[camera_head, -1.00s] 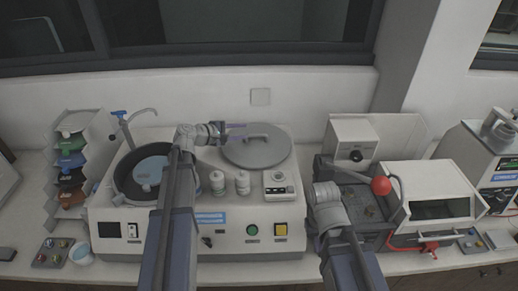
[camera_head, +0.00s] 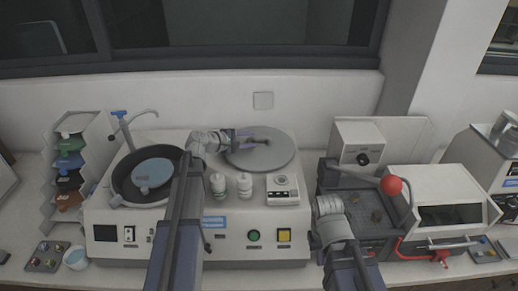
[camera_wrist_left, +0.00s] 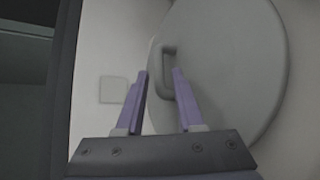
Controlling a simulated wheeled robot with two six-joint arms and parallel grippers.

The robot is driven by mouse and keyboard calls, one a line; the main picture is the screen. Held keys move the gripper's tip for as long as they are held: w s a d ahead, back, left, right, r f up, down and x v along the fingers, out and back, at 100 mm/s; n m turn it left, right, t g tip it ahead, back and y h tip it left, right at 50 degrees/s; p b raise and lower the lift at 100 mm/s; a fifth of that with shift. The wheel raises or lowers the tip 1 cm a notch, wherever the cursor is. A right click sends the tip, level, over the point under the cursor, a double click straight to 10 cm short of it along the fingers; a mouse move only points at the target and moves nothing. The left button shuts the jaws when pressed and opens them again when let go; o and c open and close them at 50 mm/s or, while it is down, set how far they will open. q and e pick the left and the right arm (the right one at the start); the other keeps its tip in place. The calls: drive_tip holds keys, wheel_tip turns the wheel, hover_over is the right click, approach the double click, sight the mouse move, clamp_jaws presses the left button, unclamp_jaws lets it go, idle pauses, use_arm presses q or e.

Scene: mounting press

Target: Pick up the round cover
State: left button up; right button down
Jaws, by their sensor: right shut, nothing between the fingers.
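The round cover (camera_head: 278,155) is a flat grey disc with a raised bar handle, lying on top of the white machine. It fills the right of the left wrist view (camera_wrist_left: 235,60), with its handle (camera_wrist_left: 166,70) near the fingertips. My left gripper (camera_head: 252,138) is over the cover at its handle. Its two purple fingers (camera_wrist_left: 158,78) stand apart, with the handle at and partly behind the right finger; I cannot tell if they touch. My right gripper (camera_head: 325,207) is low at the right, in front of the dark press bed; its fingers are mostly hidden.
A dark round bowl (camera_head: 125,185) with a blue disc is left of the cover. Two white bottles (camera_head: 244,185) and a small control box (camera_head: 283,189) stand in front. A press with a red ball lever (camera_head: 391,185) is at the right. The wall is close behind.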

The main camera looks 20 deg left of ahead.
sight(257, 138)
use_arm(q)
drive_tip(key=x, duration=0.2)
drive_tip(key=b+x, duration=0.1)
drive_tip(key=x, duration=0.1)
drive_tip(key=shift+w+a+f, duration=0.1)
drive_tip(key=shift+w+a, duration=0.05)
drive_tip(key=shift+a, duration=0.15)
drive_tip(key=shift+w+d+f+b, duration=0.1)
drive_tip(key=shift+w+d+b, duration=0.15)
drive_tip(key=shift+w+b, duration=0.1)
drive_tip(key=shift+s, duration=0.1)
drive_tip(key=shift+c, duration=0.2)
clamp_jaws()
idle(0.5)
